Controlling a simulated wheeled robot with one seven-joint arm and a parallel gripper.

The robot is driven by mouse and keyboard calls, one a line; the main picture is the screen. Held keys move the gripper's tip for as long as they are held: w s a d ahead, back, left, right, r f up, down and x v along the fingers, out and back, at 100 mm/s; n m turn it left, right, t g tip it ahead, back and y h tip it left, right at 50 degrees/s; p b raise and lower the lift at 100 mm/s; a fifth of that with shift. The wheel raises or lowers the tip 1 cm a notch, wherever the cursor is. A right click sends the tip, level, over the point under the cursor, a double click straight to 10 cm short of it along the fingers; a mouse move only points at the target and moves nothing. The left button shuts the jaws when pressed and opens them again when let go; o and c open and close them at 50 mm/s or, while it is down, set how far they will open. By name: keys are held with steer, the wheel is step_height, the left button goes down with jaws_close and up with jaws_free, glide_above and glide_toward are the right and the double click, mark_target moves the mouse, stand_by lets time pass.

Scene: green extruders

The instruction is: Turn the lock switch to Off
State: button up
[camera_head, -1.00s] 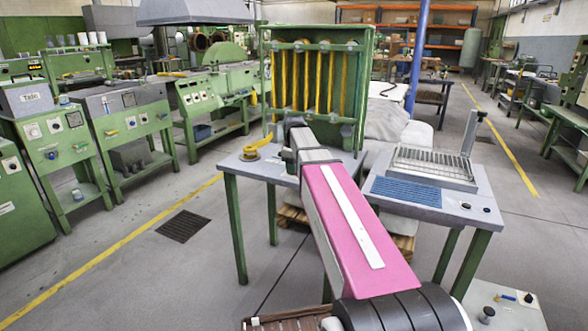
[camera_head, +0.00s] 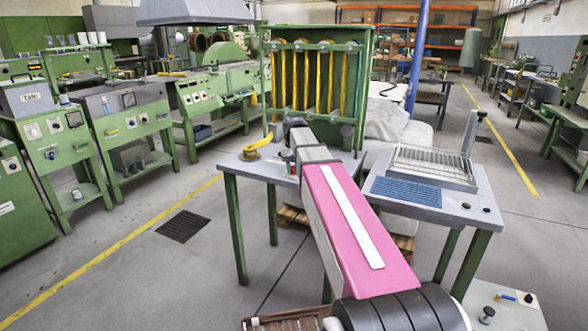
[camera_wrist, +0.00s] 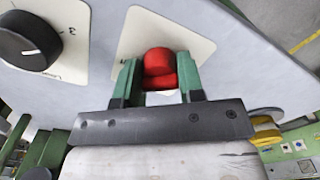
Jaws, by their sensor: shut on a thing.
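A red rotary switch (camera_wrist: 160,67) sits on a white square plate (camera_wrist: 190,38) on a grey panel in the wrist view. My gripper (camera_wrist: 159,80) has its two green fingers on either side of the red switch, closed on it. No label for Off is readable on the visible part of the plate, and the lower part of the plate is hidden behind the gripper. In the head view my arm reaches over the grey table, and the fingers and red switch cannot be made out clearly.
A black knob (camera_wrist: 30,40) with a numbered white plate is left of the red switch. A yellow handle (camera_head: 253,146) stands on the grey table (camera_head: 240,168), left of my arm. A green frame with yellow bars (camera_head: 315,85) rises behind.

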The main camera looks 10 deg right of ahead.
steer(key=shift+m, duration=0.6)
steer(key=o, duration=0.9)
step_height(320, 180, up, 11)
steer(key=shift+f, duration=0.1)
stand_by(0.4)
